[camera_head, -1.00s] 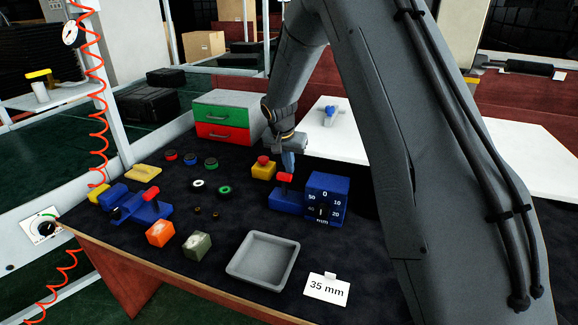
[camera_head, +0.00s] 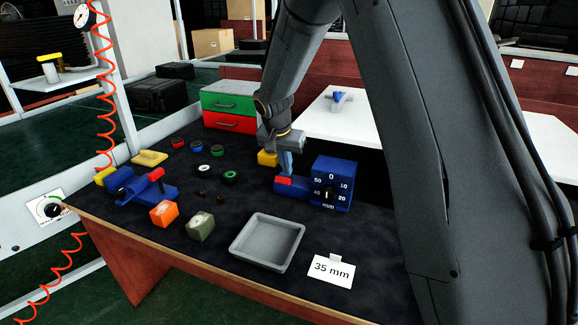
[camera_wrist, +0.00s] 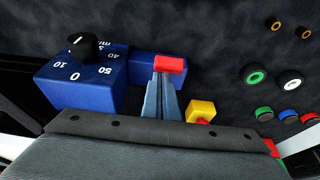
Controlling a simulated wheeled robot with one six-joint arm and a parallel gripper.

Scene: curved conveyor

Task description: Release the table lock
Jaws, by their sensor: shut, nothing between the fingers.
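A blue block with a white-numbered dial and black knob (camera_head: 331,184) stands on the dark table; it also shows in the wrist view (camera_wrist: 80,80). A low blue base (camera_head: 291,190) adjoins its left side and carries a red lever (camera_head: 288,181), which looks like the table lock. The red lever lies low, close to the top of the base. My gripper (camera_head: 286,171) is shut and empty, pointing down with its fingertips at the lever. In the wrist view the red end (camera_wrist: 170,64) shows just past the fingertips (camera_wrist: 166,78); I cannot tell if they touch.
A grey tray (camera_head: 268,262) and a "35 mm" card (camera_head: 331,269) lie in front. Another blue device with a red handle (camera_head: 155,175), cubes and several rings lie left.

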